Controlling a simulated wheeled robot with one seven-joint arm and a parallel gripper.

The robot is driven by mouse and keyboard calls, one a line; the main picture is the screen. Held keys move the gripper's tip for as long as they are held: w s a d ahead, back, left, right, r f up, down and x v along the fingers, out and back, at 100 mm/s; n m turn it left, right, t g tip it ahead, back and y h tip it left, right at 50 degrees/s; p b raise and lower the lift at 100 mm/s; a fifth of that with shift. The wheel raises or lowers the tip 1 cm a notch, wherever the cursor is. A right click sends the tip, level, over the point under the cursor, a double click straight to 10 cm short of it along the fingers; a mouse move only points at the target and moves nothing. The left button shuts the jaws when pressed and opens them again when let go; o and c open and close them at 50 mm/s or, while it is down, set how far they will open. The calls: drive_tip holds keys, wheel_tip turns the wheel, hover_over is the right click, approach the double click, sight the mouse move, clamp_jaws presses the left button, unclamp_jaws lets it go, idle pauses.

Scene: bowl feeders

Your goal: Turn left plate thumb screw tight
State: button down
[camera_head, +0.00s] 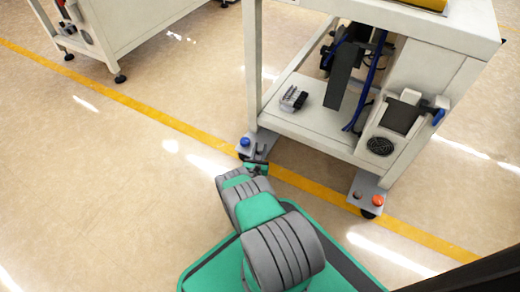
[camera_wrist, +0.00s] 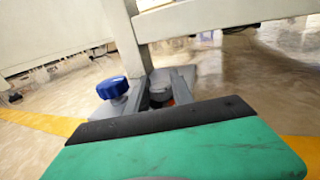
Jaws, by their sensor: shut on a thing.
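The left plate (camera_head: 242,150) is a grey foot plate at the bottom of the cabinet's near left leg. A blue knob (camera_head: 244,142) stands on it; in the wrist view the knob (camera_wrist: 112,86) is left of my fingers, apart from them. My gripper (camera_head: 261,155) is low over the right side of this plate. In the wrist view, my gripper (camera_wrist: 163,80) is shut on a small, dark grey, roundish thumb screw (camera_wrist: 160,87) between its two grey fingers. A bit of orange-red shows low between the fingers. The screw's lower part is hidden by my gripper.
The cabinet's white leg (camera_head: 253,65) rises right behind the plate. Another foot plate (camera_head: 367,188) with an orange-red knob (camera_head: 377,200) is at the right. A lower shelf (camera_head: 320,125) holds parts. Open floor (camera_head: 100,190) lies to the left.

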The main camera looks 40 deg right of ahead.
drive_tip(key=shift+m+g+h, duration=1)
drive_tip(key=shift+m+g, duration=0.2)
drive_tip(key=shift+g, duration=0.4)
drive_tip(key=c, duration=1.1)
unclamp_jaws()
drive_tip(key=p+v, duration=0.1)
drive_tip(key=v, duration=0.7)
